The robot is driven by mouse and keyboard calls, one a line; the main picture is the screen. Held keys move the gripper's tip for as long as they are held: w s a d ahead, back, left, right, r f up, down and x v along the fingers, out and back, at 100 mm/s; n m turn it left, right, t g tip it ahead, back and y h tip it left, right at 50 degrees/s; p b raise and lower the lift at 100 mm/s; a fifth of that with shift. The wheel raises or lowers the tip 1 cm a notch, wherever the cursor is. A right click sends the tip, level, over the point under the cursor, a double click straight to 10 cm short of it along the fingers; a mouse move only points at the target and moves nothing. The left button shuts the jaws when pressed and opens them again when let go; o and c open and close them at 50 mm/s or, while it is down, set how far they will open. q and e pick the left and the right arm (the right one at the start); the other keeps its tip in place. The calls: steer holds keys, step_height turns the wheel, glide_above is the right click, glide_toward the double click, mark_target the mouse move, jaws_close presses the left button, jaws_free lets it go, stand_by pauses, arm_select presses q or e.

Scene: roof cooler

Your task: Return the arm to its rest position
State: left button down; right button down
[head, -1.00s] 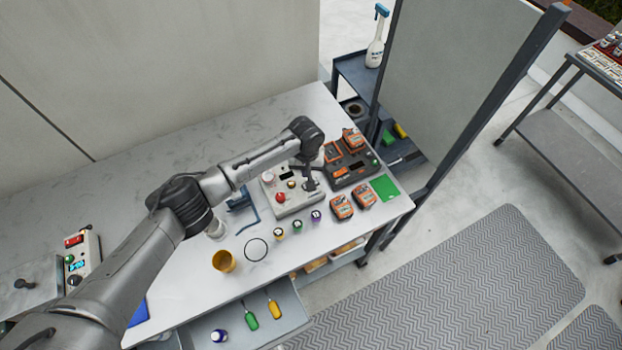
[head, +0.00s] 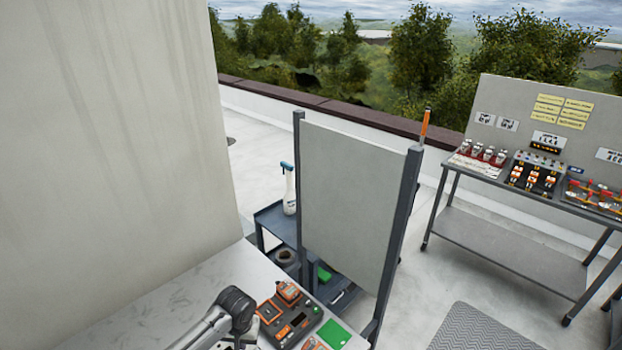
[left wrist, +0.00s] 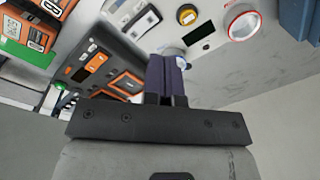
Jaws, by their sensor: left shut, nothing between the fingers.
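My left arm (head: 214,322) comes in at the bottom of the head view, with its wrist bent down over the table just left of the black and orange charger (head: 290,322). Its fingertips are cut off or hidden there. In the left wrist view my left gripper (left wrist: 167,72) is shut with nothing between its fingers. The charger (left wrist: 92,66) is to the left in that view. My right gripper is not in view.
The pale table (head: 150,310) stands against a wall (head: 110,150). A grey panel (head: 350,200) on posts stands beyond its right end. Behind it is a dark cart (head: 275,217) with a spray bottle (head: 289,190). A green card (head: 334,334) lies by the charger. Open floor separates a far bench (head: 500,250).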

arm_select(q)
steer(key=s+d+r+m+t+h, duration=0.1)
steer(key=d+r+m+t, duration=0.35)
steer(key=r, duration=0.75)
steer(key=s+d+r+m+t+h, duration=0.1)
steer(key=d+r+m+t, duration=0.35)
steer(key=r, duration=0.75)
steer(key=s+a+f+n+t, duration=0.1)
steer(key=s+a+f+n, duration=0.2)
steer(key=s, duration=0.4)
steer(key=s+a+f+n+t, duration=0.1)
steer(key=s+a+n, duration=0.1)
steer(key=s+a, duration=0.45)
steer(key=s+a+f+n+g+y, duration=0.1)
steer(key=s+f+g, duration=0.3)
steer(key=s+f, duration=0.75)
steer(key=s+a+f+n+g, duration=0.1)
steer(key=s+f+g, duration=0.3)
steer(key=s+f, duration=0.7)
steer(key=w+r+p+v, duration=0.1)
steer(key=w+p+v, duration=0.2)
steer(key=p+v, duration=1.4)
steer(key=v, duration=0.2)
steer(key=shift+r, duration=0.35)
